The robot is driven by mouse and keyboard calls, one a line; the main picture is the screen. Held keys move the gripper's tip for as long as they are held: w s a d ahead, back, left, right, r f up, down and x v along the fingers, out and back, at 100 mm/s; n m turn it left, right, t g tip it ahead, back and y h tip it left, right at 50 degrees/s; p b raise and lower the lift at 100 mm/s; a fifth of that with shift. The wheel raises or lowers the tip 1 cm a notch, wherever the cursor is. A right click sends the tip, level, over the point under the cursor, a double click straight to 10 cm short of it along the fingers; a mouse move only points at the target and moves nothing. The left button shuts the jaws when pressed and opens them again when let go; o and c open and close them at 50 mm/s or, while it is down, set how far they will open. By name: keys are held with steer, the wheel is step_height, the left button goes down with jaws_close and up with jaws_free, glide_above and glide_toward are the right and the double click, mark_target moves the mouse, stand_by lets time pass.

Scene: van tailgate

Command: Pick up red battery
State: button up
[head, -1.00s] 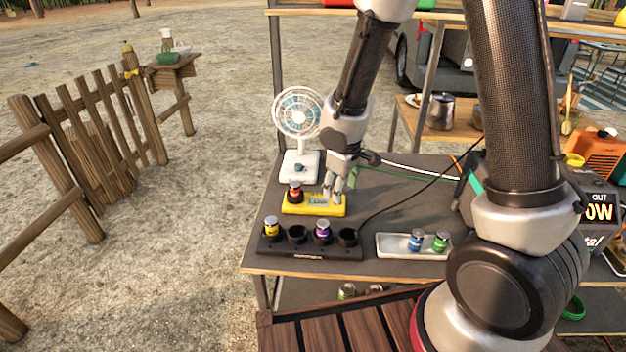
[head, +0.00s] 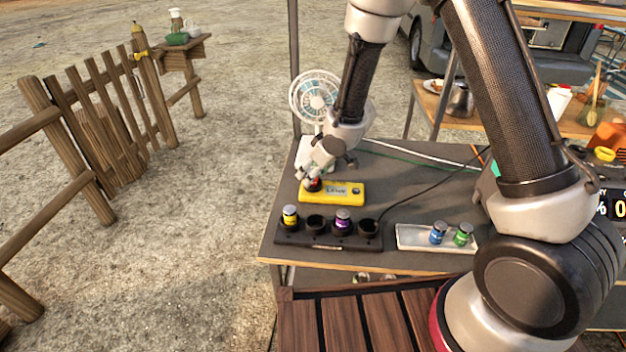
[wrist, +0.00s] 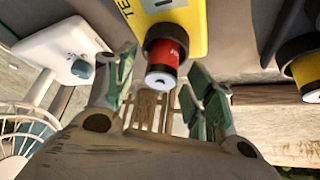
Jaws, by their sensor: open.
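The red battery (wrist: 163,58) stands in the yellow tester (wrist: 194,12), its silver end toward the wrist camera. In the head view the red battery (head: 312,185) shows at the left end of the yellow tester (head: 345,192), partly covered by my gripper (head: 312,174). In the wrist view my gripper (wrist: 163,90) is open, with one green-padded finger on each side of the battery and visible gaps between. It holds nothing.
A black charger rack (head: 325,246) in front holds a yellow battery (head: 290,216) and a purple battery (head: 343,220). A white tray (head: 408,238) at right holds blue and green batteries. A white fan (head: 314,95) stands close behind my gripper.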

steer(key=shift+f, duration=0.1)
steer(key=shift+c, duration=0.2)
jaws_close()
step_height(320, 180, up, 9)
steer(key=shift+w+r, duration=0.1)
steer(key=shift+r, duration=0.35)
